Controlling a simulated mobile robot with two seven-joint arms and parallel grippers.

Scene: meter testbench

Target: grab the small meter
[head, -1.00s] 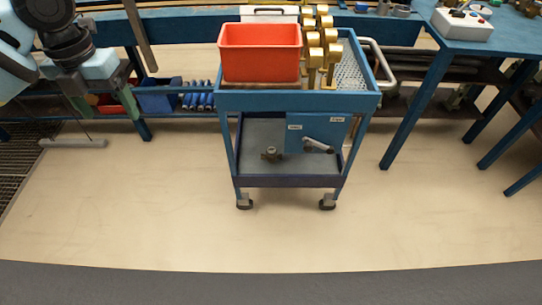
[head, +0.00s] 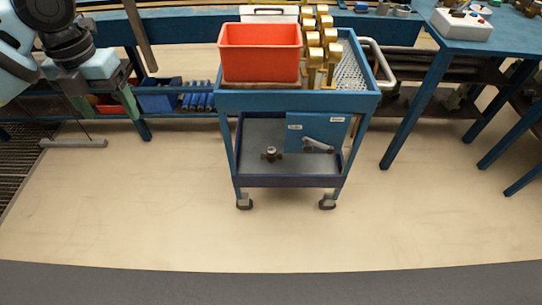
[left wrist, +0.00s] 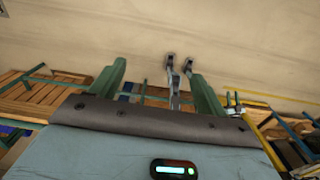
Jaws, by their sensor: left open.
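A small meter-like piece (head: 271,154), dark with a pale top, sits on the lower shelf of the blue cart (head: 290,101). It is too small to make out in detail. Several brass-coloured meters (head: 314,55) stand in rows on the cart's top, right of a red bin (head: 260,53). My left gripper (head: 104,104) is at the far left, well away from the cart, with its green fingers apart and nothing between them. In the left wrist view the open fingers (left wrist: 158,78) point toward the floor and benches. My right gripper is not in view.
A blue box with a lever (head: 318,133) is at the right of the cart's lower shelf. A grey handle (head: 378,62) sticks out on the cart's right. Blue workbenches stand behind and at the right (head: 418,105). The floor (head: 280,240) before the cart is clear.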

